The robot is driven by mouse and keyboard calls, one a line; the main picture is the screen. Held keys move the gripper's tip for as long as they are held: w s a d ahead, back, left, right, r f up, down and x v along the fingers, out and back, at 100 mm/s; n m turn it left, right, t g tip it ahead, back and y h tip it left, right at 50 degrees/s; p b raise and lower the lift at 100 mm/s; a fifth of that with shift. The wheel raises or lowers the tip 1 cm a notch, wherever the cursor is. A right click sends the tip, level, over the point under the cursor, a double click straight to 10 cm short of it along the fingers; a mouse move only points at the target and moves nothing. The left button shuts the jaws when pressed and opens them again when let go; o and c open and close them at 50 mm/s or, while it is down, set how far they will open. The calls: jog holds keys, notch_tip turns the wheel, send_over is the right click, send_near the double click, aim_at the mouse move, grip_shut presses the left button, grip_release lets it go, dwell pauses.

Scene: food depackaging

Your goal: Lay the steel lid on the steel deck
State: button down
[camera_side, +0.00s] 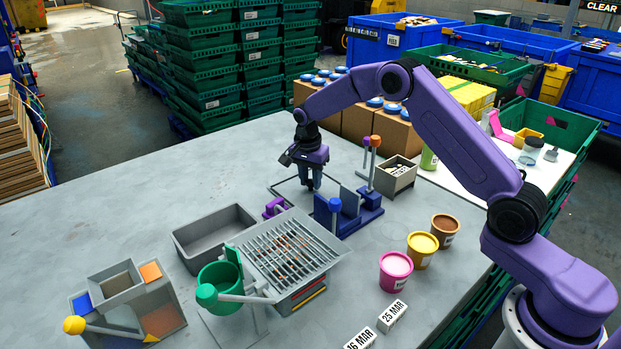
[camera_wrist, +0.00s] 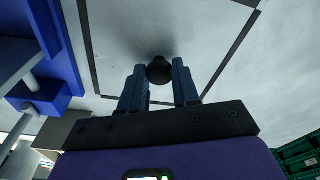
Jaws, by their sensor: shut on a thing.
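My gripper (camera_side: 313,185) points down over the grey steel deck (camera_side: 105,205), beside the blue fixture (camera_side: 348,213). In the wrist view, my two fingers (camera_wrist: 158,70) are shut on a round black knob (camera_wrist: 159,73) between them. The knob appears to belong to the steel lid (camera_wrist: 120,35), a pale grey plate below the fingers. A dark outline surrounds the plate on the visible sides. In the side view my gripper and the fixture hide most of the lid. I cannot tell whether the lid touches the deck or is just above it.
The blue fixture stands close to the right of my gripper, with upright posts (camera_side: 370,155) behind. A grey tray (camera_side: 215,238) and a slatted grill (camera_side: 292,250) are in front. Several colored tubs (camera_side: 396,268) stand at the right. The deck's left side is largely clear.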

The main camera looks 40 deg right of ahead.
aim_at(308, 193)
jog(key=shift+f, duration=0.15)
jog(key=c, duration=0.8)
grip_release()
jog(key=shift+s+a+r, duration=0.1)
jog(key=shift+a+r, duration=0.15)
jog(key=shift+r, duration=1.8)
jog(key=shift+s+a+r, duration=0.1)
jog(key=shift+a+r, duration=0.15)
jog(key=shift+r, duration=1.8)
jog(key=shift+s+a+r, duration=0.1)
jog(key=shift+a+r, duration=0.15)
jog(key=shift+r, duration=1.8)
